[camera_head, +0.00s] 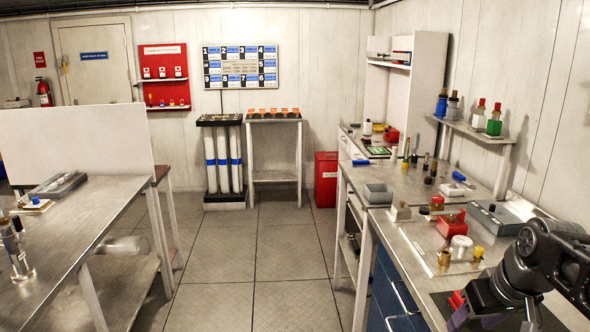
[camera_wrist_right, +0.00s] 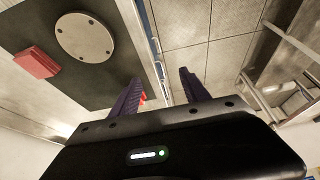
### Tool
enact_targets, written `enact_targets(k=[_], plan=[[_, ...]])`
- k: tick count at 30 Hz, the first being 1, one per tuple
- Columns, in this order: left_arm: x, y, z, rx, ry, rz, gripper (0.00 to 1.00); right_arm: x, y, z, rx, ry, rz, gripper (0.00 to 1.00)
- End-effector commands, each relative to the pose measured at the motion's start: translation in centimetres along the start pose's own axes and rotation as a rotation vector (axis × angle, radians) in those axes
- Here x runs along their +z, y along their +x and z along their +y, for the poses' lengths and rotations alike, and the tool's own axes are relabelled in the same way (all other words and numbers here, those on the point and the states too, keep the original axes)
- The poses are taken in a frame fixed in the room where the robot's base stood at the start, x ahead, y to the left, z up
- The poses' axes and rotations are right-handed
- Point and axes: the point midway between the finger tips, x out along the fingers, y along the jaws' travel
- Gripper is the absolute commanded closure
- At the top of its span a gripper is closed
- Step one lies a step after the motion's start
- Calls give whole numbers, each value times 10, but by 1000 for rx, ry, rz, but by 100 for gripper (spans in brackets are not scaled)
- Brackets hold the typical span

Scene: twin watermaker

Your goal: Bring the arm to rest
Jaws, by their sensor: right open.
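My right arm (camera_head: 540,260) comes in at the lower right of the head view, bent over the near end of the right bench. My right gripper (camera_wrist_right: 160,90) is open in the wrist view. Its two dark purple fingers stand apart with nothing visible between them, and bench edge and floor show beyond. In the head view this gripper (camera_head: 465,318) is partly cut off at the bottom, over a dark mat. My left gripper is not in view.
In the wrist view, a round metal disc (camera_wrist_right: 85,37) and a red block (camera_wrist_right: 37,62) lie on the dark mat. A red box (camera_head: 451,223), a white round part (camera_head: 461,243) and a grey device (camera_head: 495,217) stand on the bench. The floor aisle (camera_head: 270,265) is clear.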

Motion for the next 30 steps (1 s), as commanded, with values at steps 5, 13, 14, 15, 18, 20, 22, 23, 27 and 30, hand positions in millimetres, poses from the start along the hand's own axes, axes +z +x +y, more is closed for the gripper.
enact_targets(k=[5,13,14,15,18,20,22,23,27,30], plan=[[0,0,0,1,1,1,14,-25,1,5,21,35,108,46],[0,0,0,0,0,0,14,-50,34,6,12,116,247,46],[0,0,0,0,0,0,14,-52,44,4,5,126,258,46],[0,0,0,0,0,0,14,-54,58,1,-8,141,270,46],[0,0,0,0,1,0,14,-53,97,-12,-46,182,288,46],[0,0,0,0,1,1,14,-50,122,-23,-71,205,292,46],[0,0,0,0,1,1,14,-40,157,-40,-105,234,284,46],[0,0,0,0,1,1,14,-34,173,-49,-122,247,276,46],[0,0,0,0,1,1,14,15,252,-105,-197,305,209,46],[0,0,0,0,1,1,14,68,298,-149,-240,331,132,46]])
